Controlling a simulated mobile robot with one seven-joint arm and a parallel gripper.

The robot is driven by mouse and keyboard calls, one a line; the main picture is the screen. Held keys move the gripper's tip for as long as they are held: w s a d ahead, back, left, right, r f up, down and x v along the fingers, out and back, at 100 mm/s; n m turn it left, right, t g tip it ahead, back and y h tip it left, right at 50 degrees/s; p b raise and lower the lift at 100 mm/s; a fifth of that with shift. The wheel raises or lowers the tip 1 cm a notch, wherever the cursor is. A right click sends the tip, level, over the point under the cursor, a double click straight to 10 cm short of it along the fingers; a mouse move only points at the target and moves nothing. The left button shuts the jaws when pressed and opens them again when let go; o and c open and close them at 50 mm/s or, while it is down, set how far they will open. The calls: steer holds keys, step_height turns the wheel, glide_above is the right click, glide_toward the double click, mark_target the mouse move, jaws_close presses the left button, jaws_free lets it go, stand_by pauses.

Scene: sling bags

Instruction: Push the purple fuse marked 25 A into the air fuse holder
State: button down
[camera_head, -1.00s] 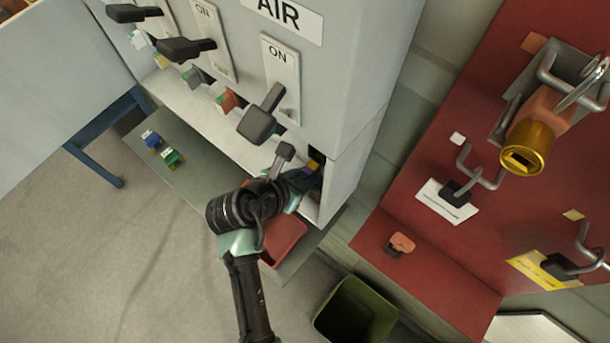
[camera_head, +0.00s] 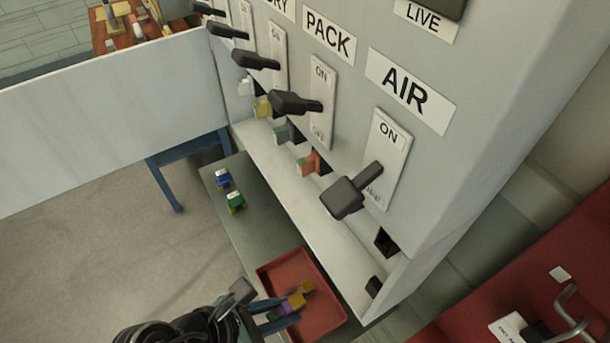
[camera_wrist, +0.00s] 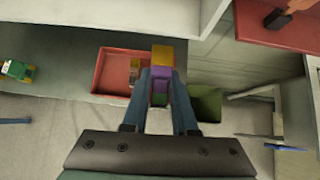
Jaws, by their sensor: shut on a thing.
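The purple fuse (camera_wrist: 161,78) with a yellow end is held between the two fingers of my gripper (camera_wrist: 161,88) in the wrist view. In the head view, my gripper (camera_head: 285,318) and the fuse (camera_head: 284,308) are at the lower middle, in front of the cabinet and over or beside the red tray. Its marking cannot be read. The air fuse holder (camera_head: 386,242) is a dark opening below the AIR switch, up and right of my gripper and apart from the fuse. Its inside is dark, with a small brownish patch.
The red tray (camera_head: 265,277) appears to hold another small fuse (camera_wrist: 135,70). A blue fuse (camera_head: 224,180) and a green fuse (camera_head: 236,201) lie on the grey shelf. The AIR switch handle (camera_head: 350,192) juts out above the holder. A green bin (camera_wrist: 206,104) stands below.

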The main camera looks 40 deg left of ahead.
steer(key=shift+s+r, duration=0.2)
steer(key=shift+r, duration=0.05)
steer(key=w+d+r+p, duration=0.3)
steer(key=w+r+p, duration=0.3)
steer(key=p, duration=0.5)
steer(key=shift+w+d+r, duration=0.25)
steer(key=shift+d+r, duration=0.1)
steer(key=shift+r, duration=0.85)
steer(key=shift+r+p, duration=0.15)
steer(key=shift+p, duration=0.7)
steer(key=shift+w+d+p, duration=0.3)
steer(key=shift+w+d, duration=0.05)
steer(key=shift+w, duration=0.55)
steer(key=shift+w+d+p, duration=0.35)
steer(key=shift+w+d, duration=0.05)
steer(key=shift+w, duration=0.45)
steer(key=shift+w+d+p, duration=0.3)
steer(key=shift+w+d, duration=0.05)
steer(key=shift+w, duration=0.55)
steer(key=shift+p, duration=1.55)
steer(key=shift+w+d, duration=0.35)
steer(key=shift+w, duration=0.4)
steer(key=shift+m+p, duration=0.3)
steer(key=shift+p, duration=0.3)
